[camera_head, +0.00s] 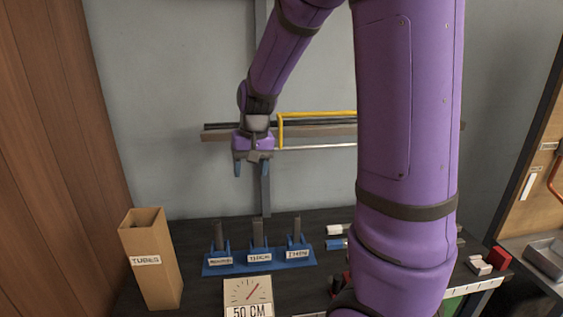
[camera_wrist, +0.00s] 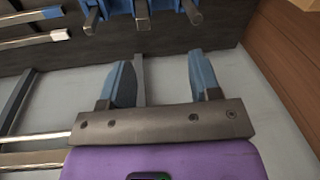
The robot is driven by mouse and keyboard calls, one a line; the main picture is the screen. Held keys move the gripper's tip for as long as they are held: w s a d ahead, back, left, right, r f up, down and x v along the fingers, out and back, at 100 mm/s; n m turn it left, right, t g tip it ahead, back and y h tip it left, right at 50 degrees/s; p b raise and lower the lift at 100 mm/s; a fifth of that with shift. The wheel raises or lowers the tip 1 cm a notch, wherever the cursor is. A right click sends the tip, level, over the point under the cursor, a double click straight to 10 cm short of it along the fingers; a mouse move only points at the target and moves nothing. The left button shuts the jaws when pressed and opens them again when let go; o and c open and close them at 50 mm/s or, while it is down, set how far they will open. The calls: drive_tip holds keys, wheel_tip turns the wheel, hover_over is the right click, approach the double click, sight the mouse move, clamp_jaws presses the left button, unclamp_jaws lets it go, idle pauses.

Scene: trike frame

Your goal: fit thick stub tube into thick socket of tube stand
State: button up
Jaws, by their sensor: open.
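The blue tube stand (camera_head: 258,264) is on the dark table, with three labelled sockets in a row. A dark upright tube stands in each: left tube (camera_head: 219,236), middle tube (camera_head: 257,234) and right tube (camera_head: 297,228). The labels are too small to read surely, and I cannot tell which tube is the thick stub. My gripper (camera_head: 251,167) is open and empty, pointing down, well above the stand. In the wrist view my gripper (camera_wrist: 158,65) shows two blue fingers apart with nothing between them. The stand (camera_wrist: 120,5) and its tube ends show at that view's top edge.
A tall cardboard box marked TUBES (camera_head: 150,260) stands left of the stand. A 50 CM dial sign (camera_head: 248,296) is in front. Blue-ended and white-ended pieces (camera_head: 338,230) lie to the right. Behind my gripper is a wall rack (camera_head: 225,134) with long bars. My arm hides the table's right part.

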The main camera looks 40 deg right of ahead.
drive_tip(key=s+a+r+n+t, duration=0.1)
drive_tip(key=s+a+r, duration=0.1)
drive_tip(key=s+r, duration=0.2)
drive_tip(key=s+a+r+n+t, duration=0.1)
drive_tip(key=s+a+r+n, duration=0.1)
drive_tip(key=s, duration=0.8)
drive_tip(key=s+a+r+n+t, duration=0.1)
drive_tip(key=s+a+r+n, duration=0.1)
drive_tip(key=s+a+r, duration=0.2)
drive_tip(key=shift+s+a+r+t+h, duration=0.2)
drive_tip(key=shift+s+r+t+h, duration=0.2)
drive_tip(key=shift+s+r, duration=1.1)
drive_tip(key=shift+s+f, duration=0.3)
